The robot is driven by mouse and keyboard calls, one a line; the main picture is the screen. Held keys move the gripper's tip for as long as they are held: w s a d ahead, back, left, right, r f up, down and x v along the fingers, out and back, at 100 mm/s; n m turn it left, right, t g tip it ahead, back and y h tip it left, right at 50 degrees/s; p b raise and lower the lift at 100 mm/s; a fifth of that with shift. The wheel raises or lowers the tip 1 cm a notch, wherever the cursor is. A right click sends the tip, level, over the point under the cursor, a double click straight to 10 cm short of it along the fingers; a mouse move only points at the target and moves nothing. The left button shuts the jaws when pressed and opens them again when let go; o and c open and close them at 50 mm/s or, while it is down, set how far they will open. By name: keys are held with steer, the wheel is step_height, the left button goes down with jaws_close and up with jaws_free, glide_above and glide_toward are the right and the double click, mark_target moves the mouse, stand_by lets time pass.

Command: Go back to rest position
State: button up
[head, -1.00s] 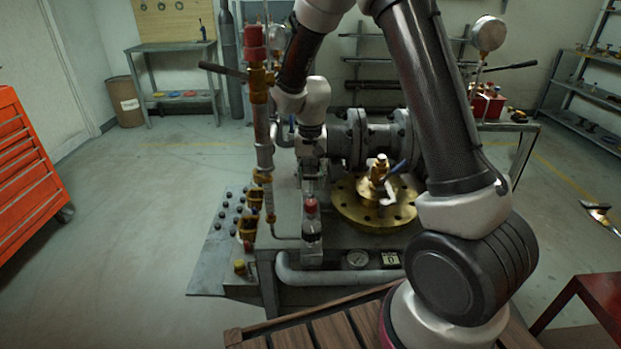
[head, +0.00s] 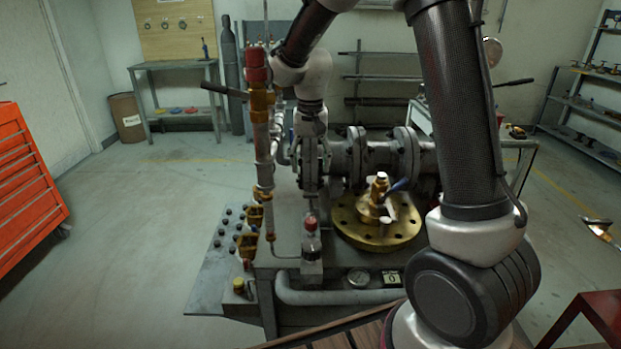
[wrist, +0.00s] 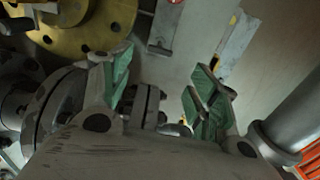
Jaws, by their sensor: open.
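My gripper (wrist: 162,88) is open in the wrist view, its two green-padded fingers spread with nothing between them. In the head view my arm rises on the right, leaves the top of the picture and comes down left of centre; the gripper itself cannot be made out there. Below and behind it stands a pipe rig with grey flanges (head: 406,155). A round brass flange (head: 350,232) with a brass stem and a blue-handled part (head: 398,186) lies on the rig's bench. The brass flange also shows at the upper left of the wrist view (wrist: 118,14).
A vertical pipe with a red cap (head: 256,66) and a dark lever stands left of my arm. An orange tool cabinet (head: 25,185) is at the far left, a shelf rack (head: 590,110) at the far right. The floor between cabinet and rig is clear.

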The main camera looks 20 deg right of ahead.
steer(key=shift+r, duration=0.55)
steer(key=s+d+r+n+t, duration=0.1)
steer(key=s+d+r, duration=0.3)
steer(key=s, duration=0.5)
steer(key=s+d+r+n+t, duration=0.1)
steer(key=s+d+r+t, duration=0.1)
steer(key=s, duration=0.7)
steer(key=s+d+r+n+t, duration=0.1)
steer(key=s+d+r, duration=0.4)
steer(key=s, duration=0.4)
steer(key=shift+s+d+r+n, duration=0.3)
steer(key=shift+s+d+n, duration=0.1)
steer(key=shift+d, duration=0.2)
steer(key=c, duration=0.6)
steer(key=shift+o, duration=0.2)
steer(key=shift+w, duration=0.15)
